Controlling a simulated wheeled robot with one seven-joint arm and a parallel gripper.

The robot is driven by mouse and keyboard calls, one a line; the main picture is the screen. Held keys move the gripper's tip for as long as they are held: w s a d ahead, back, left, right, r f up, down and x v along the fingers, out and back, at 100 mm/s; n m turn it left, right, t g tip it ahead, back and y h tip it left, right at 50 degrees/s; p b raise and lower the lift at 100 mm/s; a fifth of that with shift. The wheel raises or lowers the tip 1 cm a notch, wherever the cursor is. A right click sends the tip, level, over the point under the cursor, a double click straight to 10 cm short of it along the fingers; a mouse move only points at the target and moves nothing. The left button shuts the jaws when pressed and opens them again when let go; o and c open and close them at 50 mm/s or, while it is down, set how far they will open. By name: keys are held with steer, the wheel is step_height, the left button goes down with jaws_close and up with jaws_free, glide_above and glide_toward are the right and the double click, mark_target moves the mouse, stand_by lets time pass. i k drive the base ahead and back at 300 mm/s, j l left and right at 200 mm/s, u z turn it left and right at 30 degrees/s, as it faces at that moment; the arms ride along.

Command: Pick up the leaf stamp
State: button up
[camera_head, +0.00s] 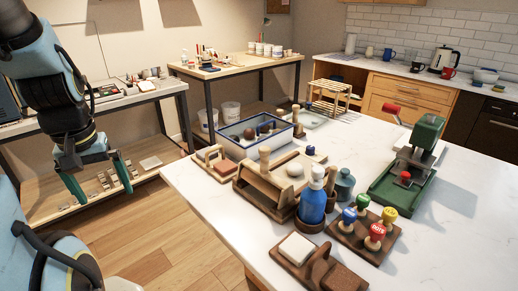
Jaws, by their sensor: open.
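Several round-topped stamps stand on a small wooden board (350,237) on the white table: a blue one (349,215), a green one (363,201), a yellow one (389,215) and a red one (377,231). The marks on their tops are too small to read, so I cannot tell which is the leaf stamp. My gripper (103,187) hangs at the left, off the table, with its two green fingers spread apart and nothing between them. It is well away from the stamps.
Around the stamps stand a blue bottle (312,205), a teal jar (344,185), a wooden box (270,186), a green press (415,165) and a wooden holder with a white pad (298,248). The table's right front (465,225) is bare.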

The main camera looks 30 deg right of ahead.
mark_target(390, 215)
steer(key=k+z, duration=0.15)
steer(key=z, duration=0.2)
steer(key=k+j+z, duration=0.1)
steer(key=z, duration=0.25)
steer(key=k+z, duration=0.15)
steer(key=z, duration=0.25)
steer(key=i, duration=0.45)
